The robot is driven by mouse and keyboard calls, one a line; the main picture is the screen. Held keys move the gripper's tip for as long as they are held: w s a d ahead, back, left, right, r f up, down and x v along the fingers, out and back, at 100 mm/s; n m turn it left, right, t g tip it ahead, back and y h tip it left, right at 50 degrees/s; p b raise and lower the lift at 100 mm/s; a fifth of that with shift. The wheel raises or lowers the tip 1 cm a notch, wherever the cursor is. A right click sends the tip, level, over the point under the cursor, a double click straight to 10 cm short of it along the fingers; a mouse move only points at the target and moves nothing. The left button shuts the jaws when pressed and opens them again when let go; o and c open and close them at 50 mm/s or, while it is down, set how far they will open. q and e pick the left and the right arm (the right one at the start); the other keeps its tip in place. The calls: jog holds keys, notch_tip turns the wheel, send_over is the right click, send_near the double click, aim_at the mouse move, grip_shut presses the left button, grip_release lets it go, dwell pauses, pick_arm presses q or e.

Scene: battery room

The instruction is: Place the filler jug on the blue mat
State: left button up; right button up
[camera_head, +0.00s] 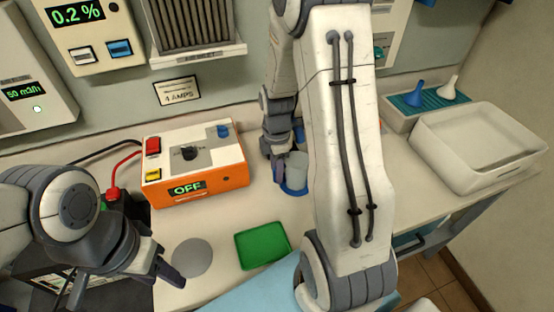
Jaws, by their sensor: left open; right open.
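A pale grey-white vessel, which looks like the filler jug (296,166), is on the bench beside my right arm. It appears to stand upright on the round blue mat (291,190), whose front edge shows below it. My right gripper (279,162) is open at the left side of the jug, close to it. I cannot tell whether they touch. My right arm hides what lies to the right of the jug. My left gripper (128,277) is open and empty at the lower left, over the bench's front part.
An orange charger box (205,190) reading OFF stands left of the jug. A grey disc (192,257) and a green square tray (262,247) lie in front. A white basin (480,165) and a tray with funnels (405,109) are at the right.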

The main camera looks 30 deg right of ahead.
notch_tip(320, 180, up, 12)
jog(key=s+a+r+m, duration=0.15)
jog(key=s+a, duration=0.25)
jog(key=a, duration=0.4)
jog(key=s+a+m, duration=0.2)
jog(key=s+a, duration=0.1)
jog(key=a, duration=0.6)
jog(key=s+a+m+y, duration=0.1)
jog(key=s+a+m, duration=0.3)
jog(key=s, duration=0.7)
jog(key=shift+s+a, duration=0.25)
jog(key=shift+a, duration=0.8)
